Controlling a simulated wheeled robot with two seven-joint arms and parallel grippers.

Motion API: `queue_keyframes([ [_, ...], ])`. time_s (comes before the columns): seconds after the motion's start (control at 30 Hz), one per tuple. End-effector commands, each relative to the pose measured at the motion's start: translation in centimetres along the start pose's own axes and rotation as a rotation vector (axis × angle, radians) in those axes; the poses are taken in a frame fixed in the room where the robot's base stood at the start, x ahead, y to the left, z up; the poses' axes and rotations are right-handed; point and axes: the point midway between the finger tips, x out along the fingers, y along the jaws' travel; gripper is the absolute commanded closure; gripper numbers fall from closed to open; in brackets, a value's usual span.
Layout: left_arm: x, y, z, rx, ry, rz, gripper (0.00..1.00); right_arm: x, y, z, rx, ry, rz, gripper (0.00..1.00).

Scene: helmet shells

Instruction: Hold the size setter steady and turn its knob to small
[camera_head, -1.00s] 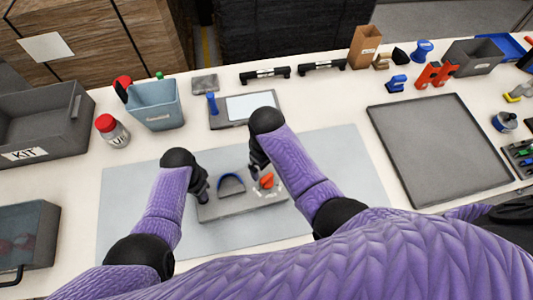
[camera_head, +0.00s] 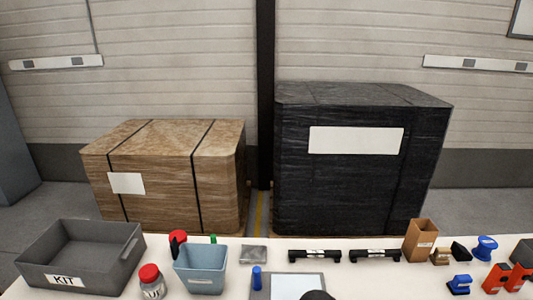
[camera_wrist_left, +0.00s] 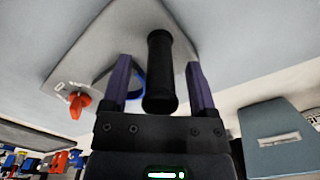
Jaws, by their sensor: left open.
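In the left wrist view, the size setter (camera_wrist_left: 80,58) is a grey panel with a black upright handle (camera_wrist_left: 160,70), a blue arch (camera_wrist_left: 138,82) and an orange-red knob (camera_wrist_left: 79,102) near one end. Small white marks lie beside the knob; I cannot read its setting. My left gripper (camera_wrist_left: 160,82) is open, its two fingers on either side of the black handle with gaps showing.
In the head view, a grey KIT bin (camera_head: 85,262), a blue bin (camera_head: 201,270), a red-capped bottle (camera_head: 151,283), two black bars (camera_head: 314,256), a brown box (camera_head: 420,240) and blue and red parts stand along the table. Wrapped pallets (camera_head: 350,165) stand behind it.

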Motion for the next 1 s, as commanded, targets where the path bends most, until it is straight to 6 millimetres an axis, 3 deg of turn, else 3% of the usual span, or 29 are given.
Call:
queue_keyframes([
  [0.23,-1.8,-0.1,-0.1,-0.001,0.003,-0.002,0.25,0.0,0.0,0.0,0.0,0.0,0.0,0.03],
  [0.5,-8.6,-0.1,-0.1,0.0,0.004,-0.003,0.25,0.0,0.0,0.0,0.0,0.0,0.0,0.03],
  [0.7,-11.7,0.0,0.0,0.0,0.0,-0.001,0.25,-0.1,0.0,0.0,0.0,0.0,0.0,0.03],
  [1.0,-16.1,0.0,0.0,0.001,-0.001,0.0,0.25,-5.3,0.0,-0.1,0.0,0.006,0.003,0.03],
])
